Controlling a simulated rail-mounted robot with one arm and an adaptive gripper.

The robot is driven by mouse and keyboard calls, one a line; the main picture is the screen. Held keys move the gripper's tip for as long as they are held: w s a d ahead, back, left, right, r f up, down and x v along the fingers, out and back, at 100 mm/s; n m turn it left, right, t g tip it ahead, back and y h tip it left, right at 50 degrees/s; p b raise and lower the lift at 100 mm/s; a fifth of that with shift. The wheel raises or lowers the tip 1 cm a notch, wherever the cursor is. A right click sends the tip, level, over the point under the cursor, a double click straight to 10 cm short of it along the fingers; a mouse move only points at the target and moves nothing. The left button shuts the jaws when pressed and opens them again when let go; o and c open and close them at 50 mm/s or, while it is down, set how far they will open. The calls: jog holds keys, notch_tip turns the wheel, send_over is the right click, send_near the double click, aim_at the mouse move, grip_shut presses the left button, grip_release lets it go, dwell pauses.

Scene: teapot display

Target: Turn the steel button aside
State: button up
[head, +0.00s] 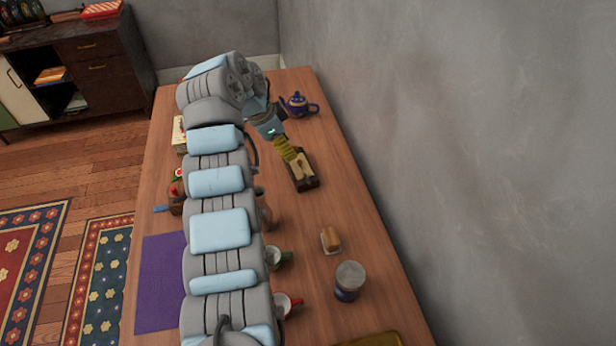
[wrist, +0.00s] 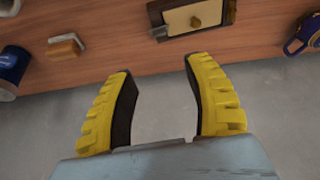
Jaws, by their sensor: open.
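A small dark round spot (wrist: 196,21), perhaps the steel button, is on the pale plate of a dark-framed box (wrist: 161,33) at the top of the wrist view. It is too small to tell its material or which way it is turned. The box also shows in the head view (head: 312,183), lying on the table near the wall, partly hidden by my gripper. My gripper (wrist: 158,66) is open and empty, its yellow fingers spread apart. In the wrist view the fingertips are short of the box. In the head view my gripper (head: 296,163) overlaps the box, and contact cannot be told.
A blue teapot (head: 298,105) stands beyond the box. A wooden block on a pale base (head: 331,240), a blue jar with a grey lid (head: 349,281) and cups (head: 274,258) are nearer. The grey wall (head: 450,150) borders the table's right side.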

aim_at(307, 176)
jog(key=b+x, duration=0.3)
jog(key=x, duration=1.1)
jog(key=shift+f+b, duration=0.15)
jog(key=shift+b, duration=0.25)
grip_shut()
